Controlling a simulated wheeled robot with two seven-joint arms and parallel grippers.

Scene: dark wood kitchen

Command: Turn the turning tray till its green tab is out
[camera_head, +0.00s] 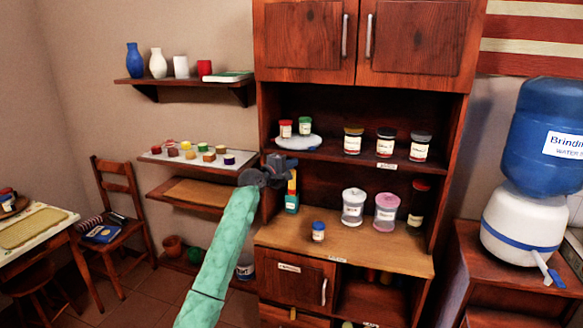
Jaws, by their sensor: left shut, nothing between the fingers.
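The turning tray (312,143) is a pale round disc on the upper open shelf of the wooden cabinet, at its left end. A small jar with a red lid (286,129) and one with a green lid (304,126) stand on it or at its back edge. I cannot make out a green tab on the tray's visible rim. My left gripper (289,161) is shut and empty, just below and in front of the tray's left part. I cannot tell whether it touches the tray or shelf edge. My right gripper is out of view.
A wall shelf with small coloured pots (207,157) lies left of my gripper.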

